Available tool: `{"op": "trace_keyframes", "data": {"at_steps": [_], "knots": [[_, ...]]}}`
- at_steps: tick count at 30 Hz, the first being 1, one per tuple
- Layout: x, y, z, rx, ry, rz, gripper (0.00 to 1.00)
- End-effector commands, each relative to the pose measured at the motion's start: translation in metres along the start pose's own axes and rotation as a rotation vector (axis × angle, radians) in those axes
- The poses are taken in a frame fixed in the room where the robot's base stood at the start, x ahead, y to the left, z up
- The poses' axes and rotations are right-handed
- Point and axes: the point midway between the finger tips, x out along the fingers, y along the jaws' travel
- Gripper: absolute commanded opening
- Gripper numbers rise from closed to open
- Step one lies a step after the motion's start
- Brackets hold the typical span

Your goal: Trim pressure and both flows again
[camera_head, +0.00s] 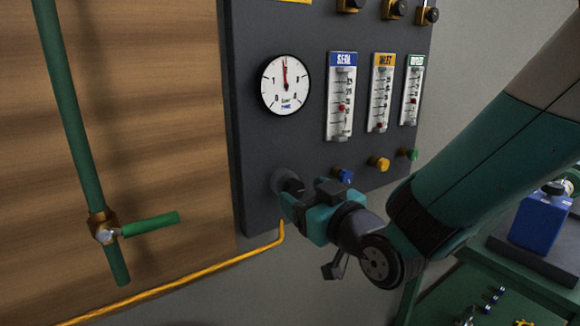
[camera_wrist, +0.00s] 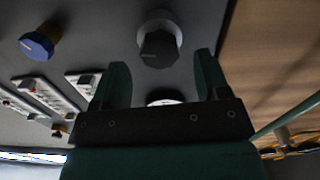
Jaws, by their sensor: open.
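A dark panel (camera_head: 300,140) carries a round white gauge (camera_head: 286,85) with its red needle almost straight up. Three flow tubes show red floats: blue-topped SEAL (camera_head: 341,95), orange-topped INLET (camera_head: 381,92) and green-topped outlet tube (camera_head: 412,90). Below them sit a blue knob (camera_head: 343,176), a yellow knob (camera_head: 379,163) and a green knob (camera_head: 409,154). My gripper (camera_head: 287,203) is at the black knob (camera_head: 286,181) below the gauge. In the wrist view, the open fingers (camera_wrist: 160,62) point at this black knob (camera_wrist: 158,48), apparently without gripping it. The blue knob (camera_wrist: 40,42) lies to the left there.
Several brass-based black knobs (camera_head: 395,9) line the panel top. A green pipe with a lever valve (camera_head: 104,227) stands at left before a wooden wall. A yellow pipe (camera_head: 180,283) runs below the panel. A green bench with a blue container (camera_head: 540,218) stands at right.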

Motion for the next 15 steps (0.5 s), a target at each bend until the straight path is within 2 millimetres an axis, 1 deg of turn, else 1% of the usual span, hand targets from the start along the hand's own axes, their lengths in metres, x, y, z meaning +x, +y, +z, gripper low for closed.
{"op": "trace_keyframes", "data": {"at_steps": [1,3,6,10,15], "knots": [[0.011,0.000,-0.003,-0.001,-0.001,-0.001,0.69],[0.024,0.000,-0.003,0.000,0.000,-0.002,0.69],[0.038,0.000,-0.002,-0.001,0.000,-0.001,0.69],[0.049,0.000,-0.001,0.001,0.001,-0.001,0.69],[0.053,0.000,0.000,0.001,0.000,0.000,0.69]]}}
